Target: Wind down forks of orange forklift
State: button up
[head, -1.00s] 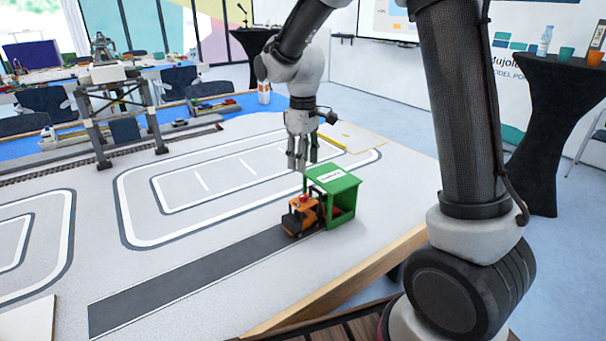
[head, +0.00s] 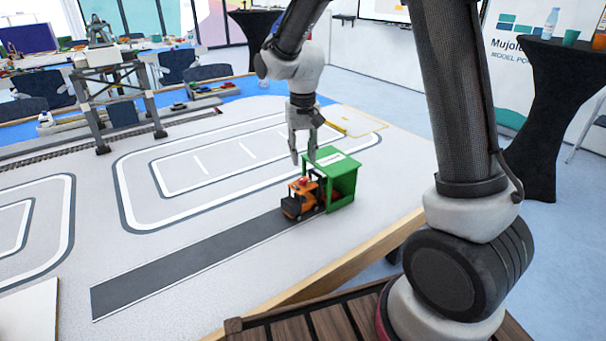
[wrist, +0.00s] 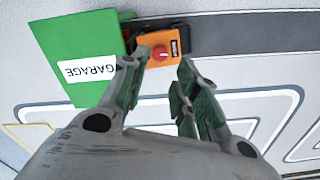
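The orange forklift (head: 299,200) stands on the dark road strip, at the mouth of the green garage (head: 341,180). Its forks are not visible; its far end is at or inside the garage. In the wrist view the forklift (wrist: 173,40) shows from above with a red round knob (wrist: 159,55) on its orange roof, and the garage (wrist: 75,45) is beside it on the left. My gripper (head: 303,160) points down above and just behind the forklift and garage. In the wrist view my gripper (wrist: 164,66) has its fingers apart, with the knob near the left fingertip and nothing held.
The dark road strip (head: 180,268) runs toward the front left and is clear. White track markings (head: 125,195) lie behind it. A grey gantry crane (head: 115,95) stands at the back left. The wooden table edge (head: 375,250) is close on the right.

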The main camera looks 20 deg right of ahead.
aim_at(303, 179)
notch_tip(303, 179, down, 8)
jog(key=shift+r, duration=0.2)
grip_shut()
